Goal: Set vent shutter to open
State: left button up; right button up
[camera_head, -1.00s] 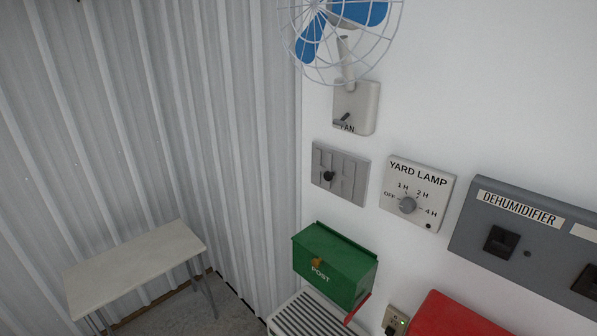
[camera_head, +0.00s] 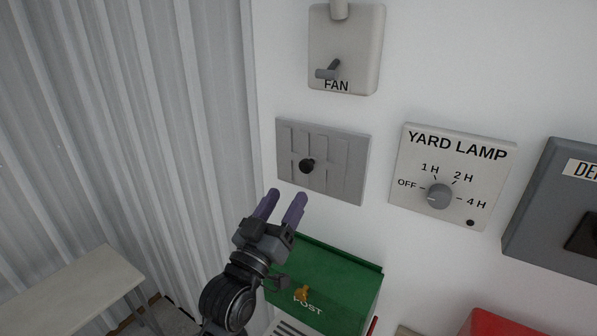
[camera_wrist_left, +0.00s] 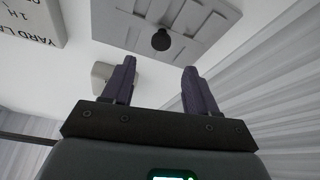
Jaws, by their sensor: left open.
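The vent shutter (camera_head: 345,175) is a grey slatted plate on the white wall, with a round black knob (camera_head: 307,166) left of its middle. In the left wrist view the vent plate (camera_wrist_left: 200,22) and its black knob (camera_wrist_left: 161,40) lie beyond the fingertips. My left gripper (camera_head: 282,197) has purple fingers, open and empty, just below the vent and apart from the knob. In the left wrist view the gripper's fingers (camera_wrist_left: 158,75) stand apart, with the knob in line with the gap between them. My right gripper is not in view.
A fan switch plate (camera_head: 352,62) is above the vent and a yard lamp dial panel (camera_head: 415,160) to its right. A green post box (camera_head: 345,283) is just below my left gripper. A grey dehumidifier panel (camera_head: 545,215) is at the right edge. Corrugated wall stands left.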

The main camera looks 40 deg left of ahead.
aim_at(304, 167)
pick_arm(q)
jog(key=p+x, duration=0.2)
jog(key=x, duration=0.6)
jog(key=shift+w+a, duration=0.1)
jog(key=shift+w, duration=0.15)
jog(key=shift+c, duration=0.3)
grip_shut()
